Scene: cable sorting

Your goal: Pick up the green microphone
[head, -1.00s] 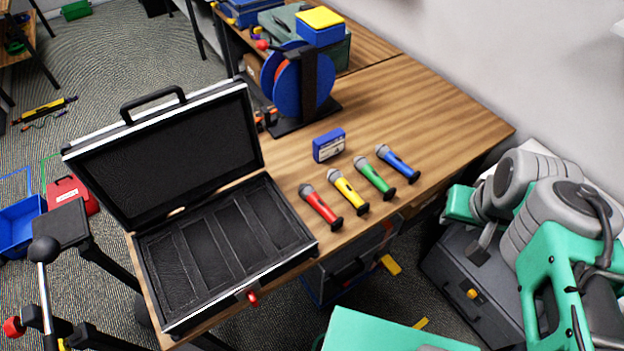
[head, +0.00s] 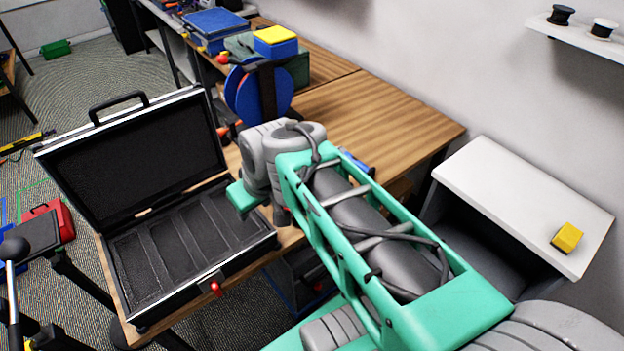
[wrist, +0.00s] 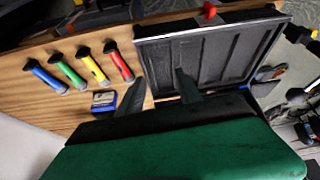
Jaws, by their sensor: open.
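The green microphone (wrist: 66,70) lies on the wooden table in the wrist view, between the blue microphone (wrist: 47,77) and the yellow microphone (wrist: 93,68). The red microphone (wrist: 118,60) lies beside the yellow one, closest to the case. In the head view my arm hides the green, yellow and red microphones; part of the blue microphone (head: 355,161) shows past the arm.
The open black case (head: 128,312) stands on the table (head: 400,105), its divided compartments empty. A small blue box (wrist: 104,101) lies near the microphones. A blue spool (head: 240,97) stands behind. A white-topped cabinet (head: 500,185) carries a yellow block (head: 567,237).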

